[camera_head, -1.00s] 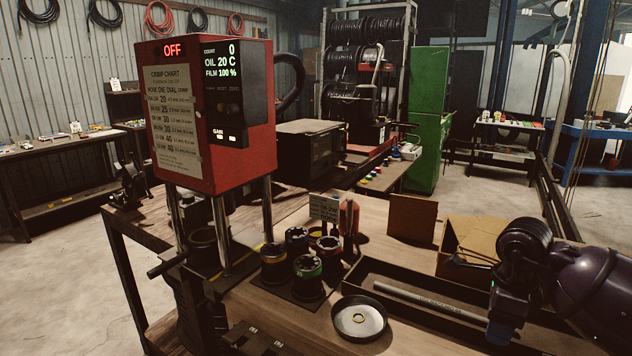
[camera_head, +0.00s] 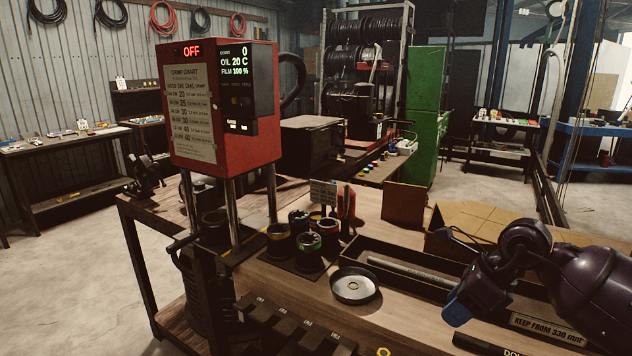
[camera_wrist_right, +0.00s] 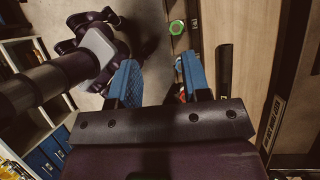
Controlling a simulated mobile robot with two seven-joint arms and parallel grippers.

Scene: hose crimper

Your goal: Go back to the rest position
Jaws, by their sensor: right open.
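My right gripper (camera_head: 466,300) is at the lower right in the head view, above the right part of the workbench (camera_head: 305,295). It hangs near the long dark tray (camera_head: 440,292) that holds a grey rod (camera_head: 412,272). In the right wrist view the two blue fingers of the right gripper (camera_wrist_right: 160,82) are apart, with nothing held between them. My left gripper is in neither current view.
A red crimper (camera_head: 225,150) reading OFF stands on the bench's left. Several dies (camera_head: 308,252), a round dish (camera_head: 355,298) with a ring, and an open cardboard box (camera_head: 480,222) are on the bench. Open floor (camera_head: 75,265) lies left of the bench.

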